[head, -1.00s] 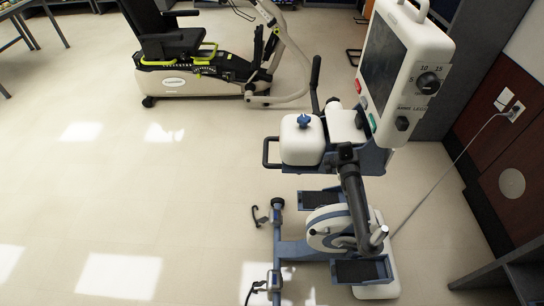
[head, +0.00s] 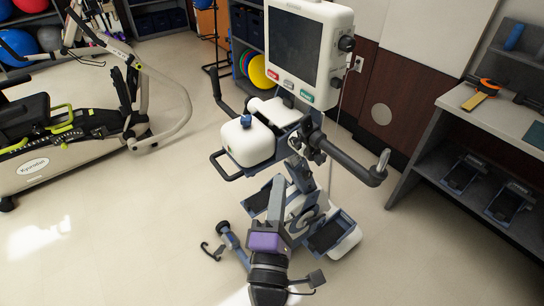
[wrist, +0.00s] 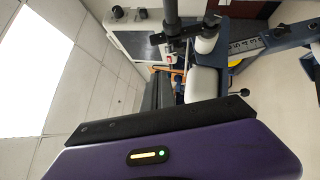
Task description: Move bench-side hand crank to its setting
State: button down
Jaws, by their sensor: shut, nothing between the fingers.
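The bench-side hand crank (head: 345,156) is a dark arm on the right side of the blue-and-white machine, in the head view. It reaches out to the right and slightly down, ending in a short upright metallic grip (head: 383,160). My gripper (head: 277,188), with its purple housing, points up in front of the machine's lower frame, left of and below the crank and apart from it. It looks shut and empty.
The machine's screen console (head: 296,48) stands above the crank. A white box-like part (head: 248,140) and another crank arm (head: 222,97) are on its left. Pedals sit low, close around my gripper. A grey bench (head: 480,110) with shelves stands at right. Floor is clear between machine and bench.

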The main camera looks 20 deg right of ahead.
jog(key=p, duration=0.3)
send_near(298, 137)
jog(key=w+r, duration=0.4)
jog(key=shift+w+d+r+p, duration=0.45)
jog(key=shift+d+r, duration=0.1)
jog(key=shift+d, duration=0.2)
jog(key=shift+w+d, duration=0.2)
jog(key=shift+d, duration=0.3)
jog(key=shift+w+r, duration=0.1)
